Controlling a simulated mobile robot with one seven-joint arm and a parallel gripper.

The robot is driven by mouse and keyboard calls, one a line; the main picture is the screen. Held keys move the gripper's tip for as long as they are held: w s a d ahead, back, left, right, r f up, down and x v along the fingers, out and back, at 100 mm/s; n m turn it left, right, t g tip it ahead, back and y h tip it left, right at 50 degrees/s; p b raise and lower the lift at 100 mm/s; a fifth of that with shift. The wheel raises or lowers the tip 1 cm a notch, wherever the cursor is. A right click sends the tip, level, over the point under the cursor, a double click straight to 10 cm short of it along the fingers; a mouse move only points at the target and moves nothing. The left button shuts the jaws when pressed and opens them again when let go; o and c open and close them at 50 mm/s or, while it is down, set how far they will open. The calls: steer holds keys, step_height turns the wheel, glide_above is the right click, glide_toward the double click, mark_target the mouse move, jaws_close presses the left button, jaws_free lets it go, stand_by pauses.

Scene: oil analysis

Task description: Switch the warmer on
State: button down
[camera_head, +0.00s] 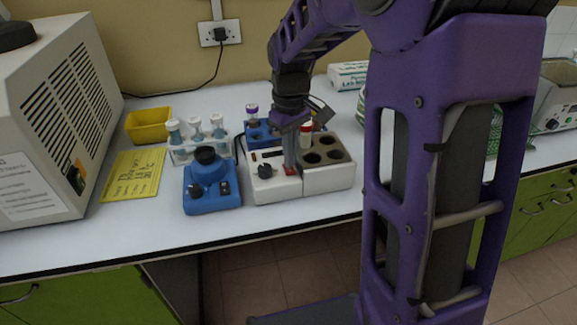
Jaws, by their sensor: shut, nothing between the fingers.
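The warmer (328,178) is a white block on the bench with dark round wells in its top and a black knob (265,171) at its front left. A small red switch (290,171) shows on its front part, right of the knob. My gripper (290,168) points down over the warmer, fingers shut and empty. Its fingertips are at the red switch; I cannot tell whether they touch it. The fingers hide part of the switch and of the warmer's top. The switch's position cannot be made out.
A blue device (211,184) with a black top stands left of the warmer. Behind are a rack of tubes (196,150), a blue holder with a purple-capped tube (252,115) and a red-capped tube (306,128). A yellow tray (149,125) and a yellow sheet (134,174) lie further left.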

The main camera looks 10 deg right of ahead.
steer(key=shift+f+b, duration=0.6)
steer(key=shift+f, duration=0.3)
stand_by(0.6)
steer(key=shift+r+p, duration=3.05)
steer(key=shift+r, duration=0.55)
